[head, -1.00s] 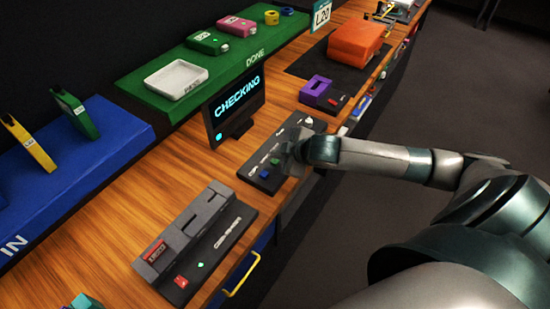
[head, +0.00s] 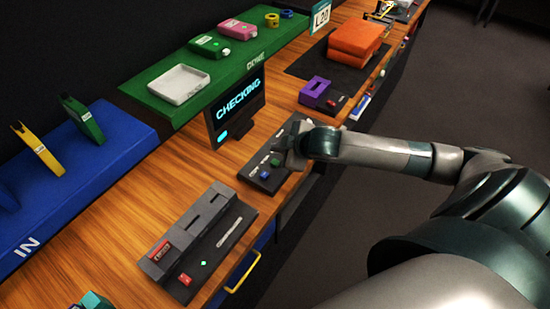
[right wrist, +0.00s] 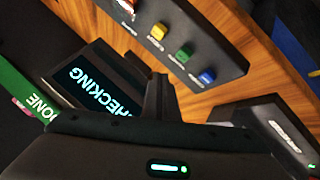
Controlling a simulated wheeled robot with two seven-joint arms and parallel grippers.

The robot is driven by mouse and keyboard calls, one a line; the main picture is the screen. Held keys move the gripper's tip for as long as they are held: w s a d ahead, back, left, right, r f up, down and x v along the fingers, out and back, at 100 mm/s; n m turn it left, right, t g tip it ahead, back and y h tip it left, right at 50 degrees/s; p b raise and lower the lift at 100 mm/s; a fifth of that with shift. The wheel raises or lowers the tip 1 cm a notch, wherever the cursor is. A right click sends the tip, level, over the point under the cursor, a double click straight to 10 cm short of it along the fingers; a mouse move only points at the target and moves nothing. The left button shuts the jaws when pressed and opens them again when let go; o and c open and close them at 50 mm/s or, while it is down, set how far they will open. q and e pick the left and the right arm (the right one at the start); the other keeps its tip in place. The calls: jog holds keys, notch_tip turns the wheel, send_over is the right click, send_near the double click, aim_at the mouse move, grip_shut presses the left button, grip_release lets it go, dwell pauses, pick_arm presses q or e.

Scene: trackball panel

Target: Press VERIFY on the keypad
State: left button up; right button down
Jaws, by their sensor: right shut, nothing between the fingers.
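The keypad is a dark panel (head: 254,180) on the wooden bench, in front of the screen. The right wrist view shows its panel (right wrist: 225,62) with a row of yellow (right wrist: 158,32), green (right wrist: 184,53) and blue (right wrist: 207,76) buttons, and a reddish one at the top edge. The button labels are too blurred to read, so I cannot tell which is VERIFY. My right gripper (head: 287,152) is shut and empty, over the keypad's far end, hiding part of it. I cannot tell whether it touches a button. My left gripper is out of view.
The screen (head: 237,106) reads CHECKING, close behind the keypad. A grey slotted device (head: 205,232) stands nearer on the bench, and a purple block (head: 315,91) beyond. A green shelf (head: 160,105) and blue IN tray (head: 110,160) lie left. Bare wood shows between.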

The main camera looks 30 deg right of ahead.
jog(key=shift+r, duration=0.85)
dwell(0.3)
